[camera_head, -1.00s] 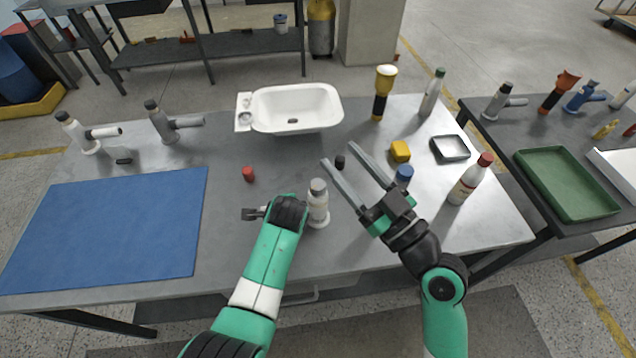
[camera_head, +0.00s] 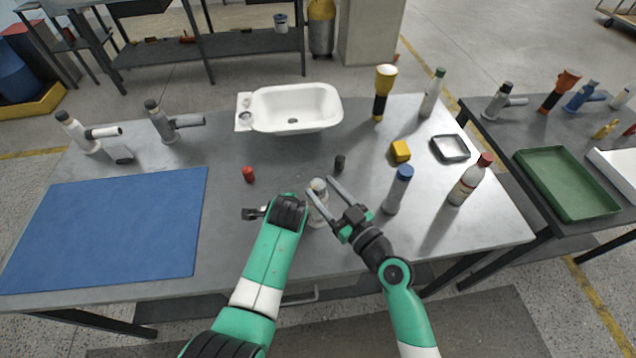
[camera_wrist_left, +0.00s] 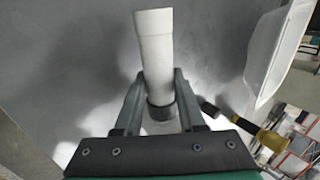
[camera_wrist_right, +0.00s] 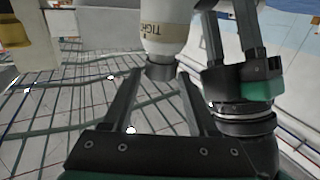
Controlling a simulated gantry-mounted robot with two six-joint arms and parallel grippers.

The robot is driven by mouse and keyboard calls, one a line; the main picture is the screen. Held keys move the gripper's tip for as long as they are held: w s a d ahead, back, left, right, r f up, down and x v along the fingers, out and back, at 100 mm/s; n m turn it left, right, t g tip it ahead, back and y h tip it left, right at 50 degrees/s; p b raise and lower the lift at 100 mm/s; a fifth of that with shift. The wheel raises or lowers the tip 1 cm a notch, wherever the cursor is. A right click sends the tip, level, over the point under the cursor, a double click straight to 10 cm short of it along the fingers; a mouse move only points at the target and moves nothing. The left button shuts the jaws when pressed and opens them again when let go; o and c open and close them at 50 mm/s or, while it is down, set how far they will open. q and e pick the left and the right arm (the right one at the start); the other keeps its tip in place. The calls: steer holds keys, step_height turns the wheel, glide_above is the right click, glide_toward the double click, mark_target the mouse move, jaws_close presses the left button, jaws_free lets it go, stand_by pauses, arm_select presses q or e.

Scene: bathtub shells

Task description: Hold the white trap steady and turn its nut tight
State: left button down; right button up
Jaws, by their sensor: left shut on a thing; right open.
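The white trap (camera_head: 318,212) stands upright near the table's front edge in the head view. My left gripper (camera_wrist_left: 158,95) is shut on it; in the left wrist view its fingers sit at a dark collar below a white pipe (camera_wrist_left: 154,50). My right gripper (camera_head: 319,186) is open, its fingers on either side of the trap's top. In the right wrist view the white body with partly visible lettering (camera_wrist_right: 168,28) ends in a grey ring, which I take for the nut (camera_wrist_right: 160,71), between the open fingers (camera_wrist_right: 155,84). Whether they touch it, I cannot tell.
A white basin (camera_head: 296,106) stands behind. A blue-capped bottle (camera_head: 398,192) stands close right of my right gripper, a red-capped bottle (camera_head: 470,180) farther right. A red cap (camera_head: 249,174) and a dark cap (camera_head: 340,163) lie near. A blue mat (camera_head: 105,230) covers the left.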

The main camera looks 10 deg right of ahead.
steer(key=shift+x, duration=1.25)
jaws_close()
steer(key=shift+f, duration=0.15)
